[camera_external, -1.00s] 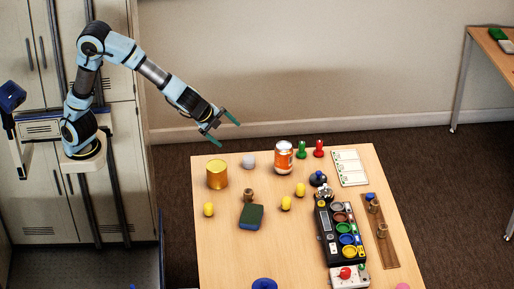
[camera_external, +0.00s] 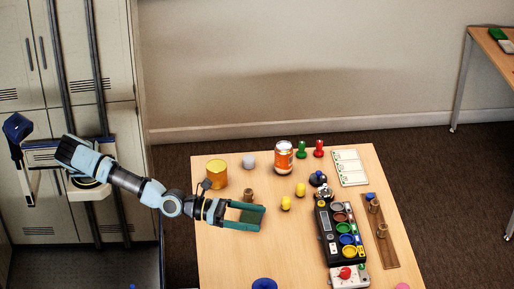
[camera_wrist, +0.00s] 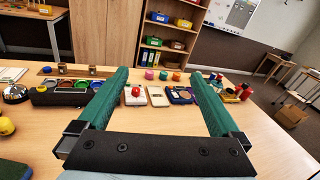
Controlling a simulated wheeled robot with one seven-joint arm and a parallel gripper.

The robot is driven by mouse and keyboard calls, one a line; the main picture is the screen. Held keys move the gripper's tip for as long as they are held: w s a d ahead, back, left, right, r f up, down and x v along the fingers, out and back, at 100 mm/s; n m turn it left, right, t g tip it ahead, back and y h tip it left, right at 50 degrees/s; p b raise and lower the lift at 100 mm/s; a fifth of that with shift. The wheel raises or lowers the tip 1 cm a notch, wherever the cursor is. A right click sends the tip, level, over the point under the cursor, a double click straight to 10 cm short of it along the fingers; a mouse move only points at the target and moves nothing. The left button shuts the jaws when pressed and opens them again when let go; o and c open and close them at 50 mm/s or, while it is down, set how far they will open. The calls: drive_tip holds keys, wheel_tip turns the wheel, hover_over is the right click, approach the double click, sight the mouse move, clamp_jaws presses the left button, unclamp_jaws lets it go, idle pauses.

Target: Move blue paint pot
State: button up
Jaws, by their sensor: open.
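The blue paint pot (camera_external: 346,239) appears to be the blue round well in the dark paint box (camera_external: 325,243) at the table's right. Green and yellow rounds sit on either side of it. My gripper (camera_external: 262,219) is open and empty, low over the left-middle of the table, pointing right toward the box with a clear gap. Its two green fingers are spread wide in the wrist view (camera_wrist: 158,73).
An orange can (camera_external: 283,160), a gold cylinder (camera_external: 217,174) and yellow pieces (camera_external: 286,203) stand behind my gripper. A wooden rack (camera_external: 384,243) lies right of the box. A blue round object (camera_external: 264,285) is at the bottom edge. The table between gripper and box is mostly bare.

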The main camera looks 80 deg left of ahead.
drive_tip(key=s+d+m+h, duration=0.2)
drive_tip(key=s+d+m, duration=0.15)
drive_tip(key=d, duration=0.25)
wheel_tip(320, 180, down, 15)
drive_tip(key=shift+s+a+b, duration=0.15)
drive_tip(key=shift+s+b, duration=0.1)
drive_tip(key=shift+b, duration=0.05)
drive_tip(key=shift+r+n, duration=0.1)
drive_tip(key=shift+n, duration=0.15)
wheel_tip(320, 180, down, 8)
drive_tip(key=shift+f+b, duration=0.25)
drive_tip(key=shift+b, duration=0.25)
drive_tip(key=x, duration=0.6)
drive_tip(key=shift+r, duration=0.25)
drive_tip(key=shift+w+d+b, duration=0.3)
drive_tip(key=shift+w+b, duration=0.05)
drive_tip(key=shift+w, duration=0.35)
drive_tip(key=shift+c, duration=0.2)
